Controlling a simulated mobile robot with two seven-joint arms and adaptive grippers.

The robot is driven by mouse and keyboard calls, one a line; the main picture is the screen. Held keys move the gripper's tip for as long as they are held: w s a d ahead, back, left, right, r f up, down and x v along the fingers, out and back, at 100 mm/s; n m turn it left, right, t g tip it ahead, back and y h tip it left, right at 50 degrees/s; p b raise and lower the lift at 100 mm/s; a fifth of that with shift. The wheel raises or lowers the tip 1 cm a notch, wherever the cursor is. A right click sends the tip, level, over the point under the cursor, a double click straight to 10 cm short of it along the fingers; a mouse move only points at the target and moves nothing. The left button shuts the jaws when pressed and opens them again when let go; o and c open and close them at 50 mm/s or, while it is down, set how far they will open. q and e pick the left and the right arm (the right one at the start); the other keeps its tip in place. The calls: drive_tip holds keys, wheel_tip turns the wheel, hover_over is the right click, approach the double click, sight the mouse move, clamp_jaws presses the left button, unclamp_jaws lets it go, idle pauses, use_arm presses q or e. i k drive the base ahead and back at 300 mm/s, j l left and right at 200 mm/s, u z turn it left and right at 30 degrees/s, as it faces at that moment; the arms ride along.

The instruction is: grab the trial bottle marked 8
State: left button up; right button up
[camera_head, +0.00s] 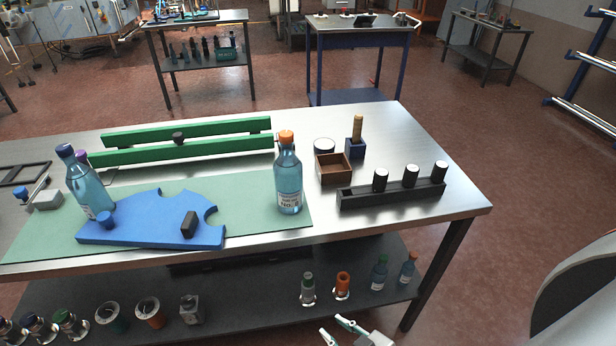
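A clear blue bottle with an orange cap (288,186) stands upright on the green mat (253,205), near its right end. Its white label seems to read NO. 8, though the print is small. A second blue bottle with a dark blue cap (85,184) leans at the left by the blue cut-out board (152,222). A purple cap (82,157) shows behind it, the rest hidden. My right gripper (331,326) is at the bottom edge, in front of the table and well apart from the bottles. Its two fingers are spread with nothing between them. My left gripper is out of view.
A brown box (333,168), a blue holder (355,148) and a black rack (391,193) with black-and-white pieces stand right of the orange-capped bottle. Green rails (180,150) lie behind. The lower shelf (240,303) holds small bottles and spools. The table's right corner is clear.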

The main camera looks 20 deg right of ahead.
sight(287, 168)
drive_tip(key=l, duration=1.4)
